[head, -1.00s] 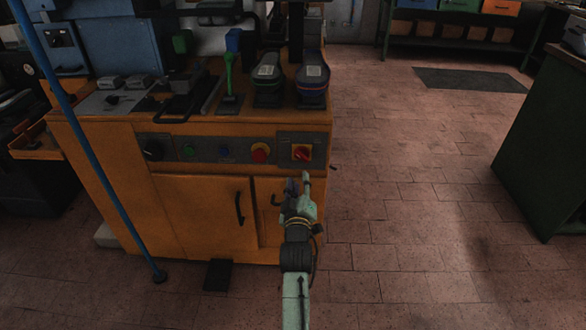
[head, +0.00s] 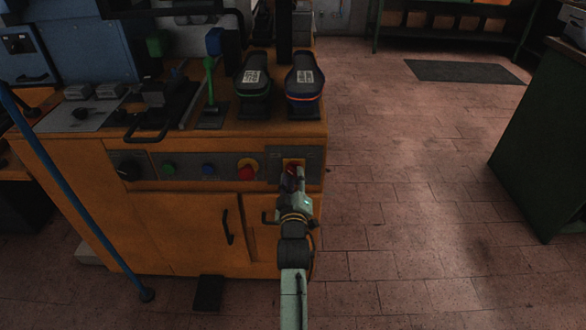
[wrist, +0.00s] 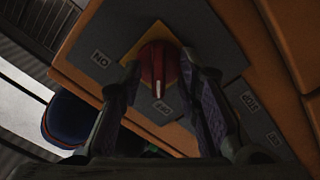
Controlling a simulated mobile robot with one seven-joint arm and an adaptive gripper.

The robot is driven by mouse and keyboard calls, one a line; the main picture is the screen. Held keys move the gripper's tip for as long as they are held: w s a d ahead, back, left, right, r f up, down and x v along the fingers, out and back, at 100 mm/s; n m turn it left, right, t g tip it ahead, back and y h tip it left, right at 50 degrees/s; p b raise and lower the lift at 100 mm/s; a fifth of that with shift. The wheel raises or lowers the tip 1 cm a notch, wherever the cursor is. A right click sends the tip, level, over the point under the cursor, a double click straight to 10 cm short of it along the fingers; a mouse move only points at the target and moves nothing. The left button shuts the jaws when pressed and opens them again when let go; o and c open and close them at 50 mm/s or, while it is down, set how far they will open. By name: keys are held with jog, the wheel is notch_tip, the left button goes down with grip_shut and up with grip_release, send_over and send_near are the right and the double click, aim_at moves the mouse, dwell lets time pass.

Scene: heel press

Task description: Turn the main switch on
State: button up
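The main switch is a red rotary knob (wrist: 158,62) on a yellow plate (wrist: 133,50), set in a grey panel. In the wrist view its white mark points at the OFF label (wrist: 163,108); the ON label (wrist: 98,57) is off to one side. In the head view the yellow plate (head: 293,162) shows at the right end of the control strip, with the knob mostly hidden by my gripper (head: 291,178). In the wrist view my gripper (wrist: 160,72) is open, with one finger on each side of the knob. I cannot tell whether either finger touches it.
The strip also carries a red button (head: 247,169), a blue button (head: 208,170), a green button (head: 167,169) and a black dial (head: 127,168). A blue pole (head: 85,205) stands at left. Two shoe-like forms (head: 304,82) sit on the bench top.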

jog(key=shift+w, duration=0.25)
jog(key=shift+s+r, duration=0.1)
jog(key=shift+c, duration=0.6)
grip_shut()
